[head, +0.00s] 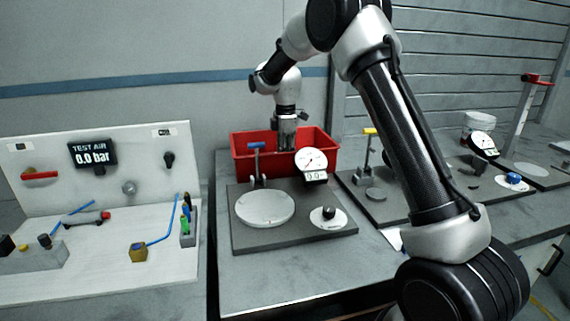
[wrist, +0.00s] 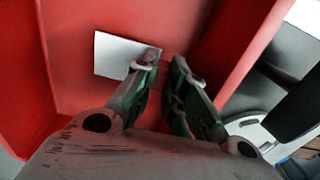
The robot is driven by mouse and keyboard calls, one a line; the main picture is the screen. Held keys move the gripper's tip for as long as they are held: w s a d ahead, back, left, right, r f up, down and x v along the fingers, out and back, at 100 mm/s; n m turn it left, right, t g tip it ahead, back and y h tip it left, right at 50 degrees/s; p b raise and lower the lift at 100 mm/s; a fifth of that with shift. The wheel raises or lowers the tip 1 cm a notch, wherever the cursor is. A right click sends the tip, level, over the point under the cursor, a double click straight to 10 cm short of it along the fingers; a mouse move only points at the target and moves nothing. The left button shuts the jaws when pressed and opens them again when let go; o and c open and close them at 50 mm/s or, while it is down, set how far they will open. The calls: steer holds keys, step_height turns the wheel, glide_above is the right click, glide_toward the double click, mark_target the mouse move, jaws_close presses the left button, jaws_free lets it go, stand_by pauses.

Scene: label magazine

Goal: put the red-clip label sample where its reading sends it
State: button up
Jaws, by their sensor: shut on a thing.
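My gripper (head: 287,140) reaches down into the red bin (head: 243,158) behind the grey test plate. In the wrist view my gripper (wrist: 165,66) has its two green-padded fingers close together, with a narrow gap, and is shut on the label sample. A white label card (wrist: 117,56) shows at the left fingertip, against the red bin wall. A small reddish part, perhaps its clip, shows at the card's right edge by the fingertip. The grip point itself is mostly hidden by the fingers. The sample is not visible in the head view.
In front of the bin stands a plate with a round white disc (head: 265,207), a blue-handled clamp, a dial gauge (head: 311,160) and a black knob (head: 328,212). A test-air panel (head: 90,180) reading 0.0 bar stands left. More gauge fixtures (head: 482,143) stand right.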

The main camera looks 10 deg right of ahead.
steer(key=shift+f, duration=1.95)
steer(key=shift+f, duration=0.1)
steer(key=o, duration=0.8)
steer(key=shift+c, duration=0.2)
